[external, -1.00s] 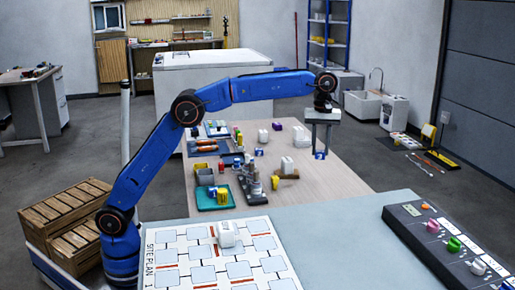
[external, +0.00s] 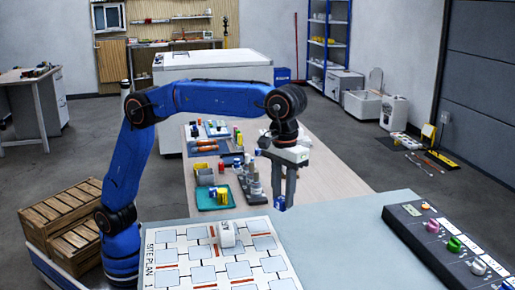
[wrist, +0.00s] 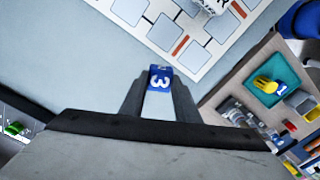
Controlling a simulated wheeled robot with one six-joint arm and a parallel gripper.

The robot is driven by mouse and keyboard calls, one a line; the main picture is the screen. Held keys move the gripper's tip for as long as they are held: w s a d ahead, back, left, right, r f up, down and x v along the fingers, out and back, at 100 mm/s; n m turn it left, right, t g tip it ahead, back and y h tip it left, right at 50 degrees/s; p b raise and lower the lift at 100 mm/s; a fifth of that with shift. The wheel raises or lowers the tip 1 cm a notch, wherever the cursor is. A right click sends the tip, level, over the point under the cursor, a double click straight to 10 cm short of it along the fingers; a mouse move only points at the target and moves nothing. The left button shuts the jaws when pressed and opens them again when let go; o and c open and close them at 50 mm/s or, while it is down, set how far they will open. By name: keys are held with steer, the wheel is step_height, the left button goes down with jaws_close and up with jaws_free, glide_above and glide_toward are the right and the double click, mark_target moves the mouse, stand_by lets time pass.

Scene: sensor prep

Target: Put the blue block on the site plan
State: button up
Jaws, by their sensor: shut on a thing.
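The site plan (external: 166,268) is a white sheet with grey squares and red bars on the grey table. It lies left of my gripper and nearer the camera. It also shows at the top of the wrist view (wrist: 193,62).
A white block (external: 227,234) stands on the plan's far part. A dark panel with coloured knobs (external: 425,240) is at the right of the grey table. A teal tray (external: 207,205) with blocks and other items sits on the wooden table. Bare grey tabletop (external: 340,235) lies between plan and panel.

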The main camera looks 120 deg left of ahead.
steer(key=s+d+m, duration=0.3)
steer(key=d, duration=1.1)
steer(key=m, duration=0.3)
glide_above(202, 274)
step_height(202, 274, down, 4)
steer(key=shift+r, duration=0.15)
steer(key=shift+f, duration=2.6)
steer(key=shift+f, duration=0.15)
steer(key=o, duration=1)
